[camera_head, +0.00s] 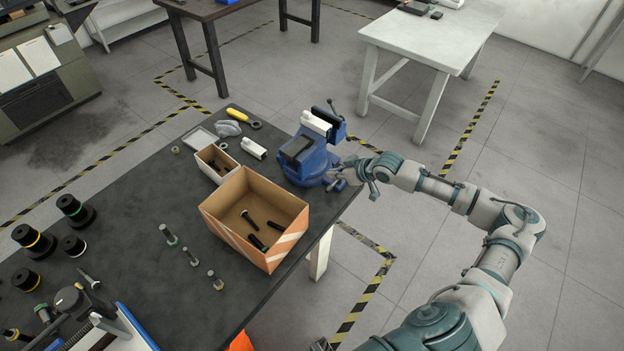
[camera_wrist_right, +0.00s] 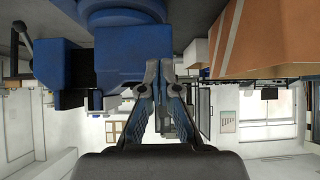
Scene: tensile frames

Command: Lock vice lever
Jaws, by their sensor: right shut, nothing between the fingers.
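A blue vice (camera_head: 300,163) stands at the right edge of the dark workbench, with a white block (camera_head: 316,122) at its jaws. A dark rod with a round end (camera_head: 331,104), perhaps a lever, sticks up at the vice's far end. A dark handle also shows at the left of the right wrist view (camera_wrist_right: 20,36). My right gripper (camera_head: 341,178) is at the vice's right side, close to its base. In the wrist view its fingertips (camera_wrist_right: 159,72) meet in front of the blue body, with nothing between them. I cannot tell whether they touch it. My left gripper is not in view.
An open cardboard box (camera_head: 222,232) holding dark bolts stands just in front of the vice, with a smaller box (camera_head: 202,166) beside it. A yellow-handled tool (camera_head: 237,114) lies behind. Several bolts and black cylinders stand on the bench (camera_head: 150,270). Open floor lies right of the bench.

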